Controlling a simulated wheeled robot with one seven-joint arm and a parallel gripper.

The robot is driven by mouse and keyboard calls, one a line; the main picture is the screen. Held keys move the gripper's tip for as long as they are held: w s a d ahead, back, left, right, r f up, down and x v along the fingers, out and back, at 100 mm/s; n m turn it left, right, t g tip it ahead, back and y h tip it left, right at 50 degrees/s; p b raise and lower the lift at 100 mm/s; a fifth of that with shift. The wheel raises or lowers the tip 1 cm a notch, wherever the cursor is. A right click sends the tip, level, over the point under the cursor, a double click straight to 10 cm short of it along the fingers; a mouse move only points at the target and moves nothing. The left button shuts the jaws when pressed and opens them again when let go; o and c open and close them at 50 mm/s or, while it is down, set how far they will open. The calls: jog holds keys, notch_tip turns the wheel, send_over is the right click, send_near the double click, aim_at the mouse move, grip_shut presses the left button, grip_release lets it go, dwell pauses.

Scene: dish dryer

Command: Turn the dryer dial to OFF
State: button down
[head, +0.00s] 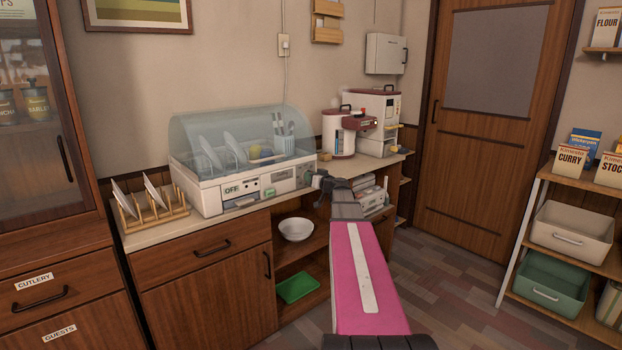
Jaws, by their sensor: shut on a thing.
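The dish dryer (212,202) stands on the counter, a white box with a clear domed lid over plates and cutlery. The word OFF (232,189) shows on the left of its front, with small controls (268,193) to the right of it. My pink arm reaches from the lower right to the dryer's right front end. My gripper (316,181) is there, shut on the dial at the right of the front panel. The dial is mostly hidden by the gripper, and its pointing direction cannot be told.
A wooden rack with plates (155,213) stands left of the dryer. A red and white appliance (340,134) and a larger machine (372,111) stand to its right. Floor at right is clear.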

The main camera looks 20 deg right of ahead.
jog(key=shift+f+n, duration=0.1)
jog(key=shift+n, duration=1)
jog(key=c, duration=1.1)
grip_release()
jog(key=shift+s, duration=0.1)
jog(key=v, duration=1)
jog(key=shift+s+d, duration=0.15)
jog(key=shift+s, duration=0.2)
